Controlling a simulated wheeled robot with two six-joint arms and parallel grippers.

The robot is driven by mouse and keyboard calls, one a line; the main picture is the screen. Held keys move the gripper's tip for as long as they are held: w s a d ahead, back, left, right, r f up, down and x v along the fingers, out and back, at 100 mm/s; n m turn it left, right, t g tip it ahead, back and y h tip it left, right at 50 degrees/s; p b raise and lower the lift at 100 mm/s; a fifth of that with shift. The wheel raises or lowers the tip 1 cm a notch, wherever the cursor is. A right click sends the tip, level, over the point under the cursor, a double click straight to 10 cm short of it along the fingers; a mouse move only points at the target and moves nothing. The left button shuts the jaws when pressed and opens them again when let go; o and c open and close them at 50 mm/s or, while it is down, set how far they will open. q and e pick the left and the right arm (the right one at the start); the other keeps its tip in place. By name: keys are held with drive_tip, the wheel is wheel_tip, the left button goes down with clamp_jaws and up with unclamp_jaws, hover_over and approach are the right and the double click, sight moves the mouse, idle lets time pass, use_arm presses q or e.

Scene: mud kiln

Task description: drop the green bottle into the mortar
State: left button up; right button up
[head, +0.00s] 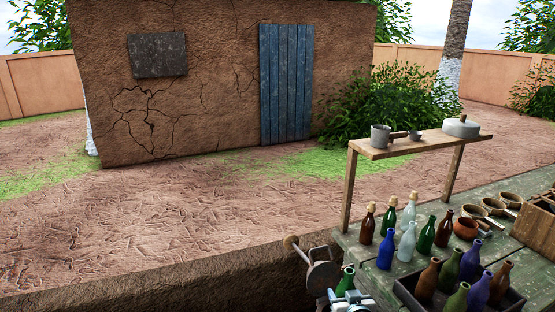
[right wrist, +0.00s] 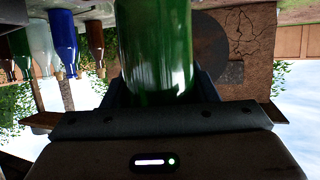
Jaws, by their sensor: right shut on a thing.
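My right gripper (head: 349,296) is shut on the green bottle (head: 346,281) at the bottom of the head view, by the table's near left corner. The bottle looks upright there, its neck above the jaws. In the right wrist view the glossy green bottle (right wrist: 156,45) stands between the jaws (right wrist: 155,95). A grey stone vessel (head: 380,136) on the raised wooden shelf looks like the mortar, though I cannot be sure. It stands well above and beyond the gripper, and its inside is hardly visible. My left gripper is out of view.
Several other bottles, including a blue one (head: 386,250), stand on the green table (head: 347,240). A dark crate (head: 408,292) holds more. A dark disc (head: 322,277) is beside the gripper.

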drive_tip(key=o, duration=1.1)
drive_tip(key=shift+s, duration=0.15)
